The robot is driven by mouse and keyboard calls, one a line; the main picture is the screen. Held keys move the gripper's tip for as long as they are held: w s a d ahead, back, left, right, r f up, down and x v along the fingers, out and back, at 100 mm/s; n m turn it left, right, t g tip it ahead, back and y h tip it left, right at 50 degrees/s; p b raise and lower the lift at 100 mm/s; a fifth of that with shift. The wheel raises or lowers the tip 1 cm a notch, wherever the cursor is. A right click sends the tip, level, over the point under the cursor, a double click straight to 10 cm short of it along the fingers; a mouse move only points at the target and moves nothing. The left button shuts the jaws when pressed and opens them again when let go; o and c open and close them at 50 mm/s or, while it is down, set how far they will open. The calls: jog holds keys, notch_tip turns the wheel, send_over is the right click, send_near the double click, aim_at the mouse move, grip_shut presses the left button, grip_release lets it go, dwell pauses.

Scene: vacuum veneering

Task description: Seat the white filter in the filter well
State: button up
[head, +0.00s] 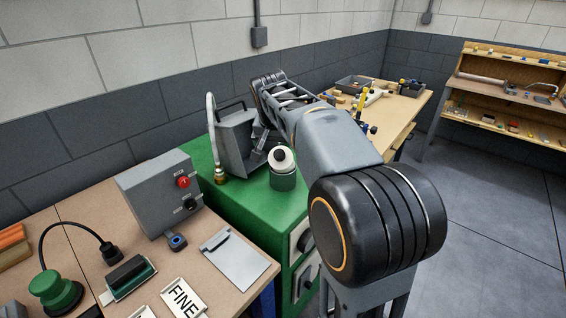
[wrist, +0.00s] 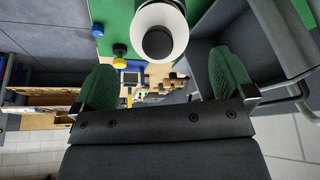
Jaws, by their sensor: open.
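In the head view my arm partly hides the gripper.
A grey housing (head: 234,143) with a handle and a hose (head: 211,125) stands close left of the well. A grey control box (head: 162,193) with a red button is on the left bench. A tool bench (head: 401,112) lies behind my arm.

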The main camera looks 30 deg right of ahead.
aim_at(279, 151)
jog(key=shift+x, duration=3.45)
jog(key=shift+s, duration=0.1)
jog(key=c, duration=1.1)
jog(key=shift+c, duration=0.4)
jog(key=shift+r, duration=0.1)
